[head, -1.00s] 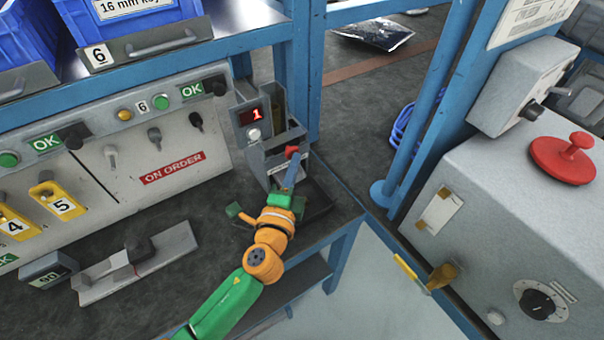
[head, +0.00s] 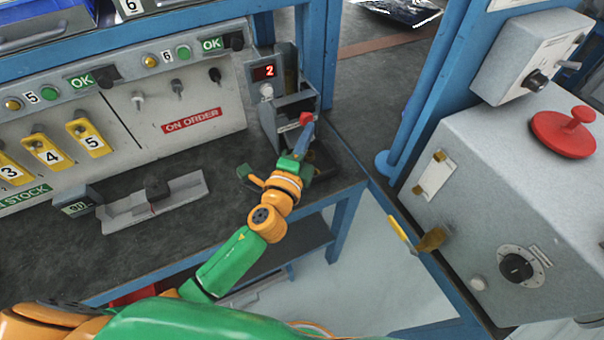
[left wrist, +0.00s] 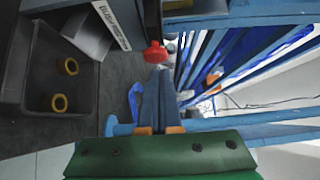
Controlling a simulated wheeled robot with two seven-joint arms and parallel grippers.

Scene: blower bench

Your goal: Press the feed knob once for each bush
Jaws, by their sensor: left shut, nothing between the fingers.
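The bush dispenser (head: 284,95) stands at the right end of the bench, with a lit display (head: 265,72) reading 2. Its red feed knob (head: 306,118) sticks out in front and also shows in the left wrist view (left wrist: 155,52). My left gripper (head: 303,130) is shut and empty, its fingertips right at the knob; I cannot tell whether they touch it. In the left wrist view a dark tray (left wrist: 30,125) below the dispenser holds two brass-yellow bushes, an upper one (left wrist: 69,67) and a lower one (left wrist: 60,103). My right gripper is out of view.
A panel with yellow numbered tags (head: 88,137) and an ON ORDER sign (head: 191,120) runs along the bench back. A grey fixture (head: 155,203) lies on the bench. A blue post (head: 425,110) rises between.

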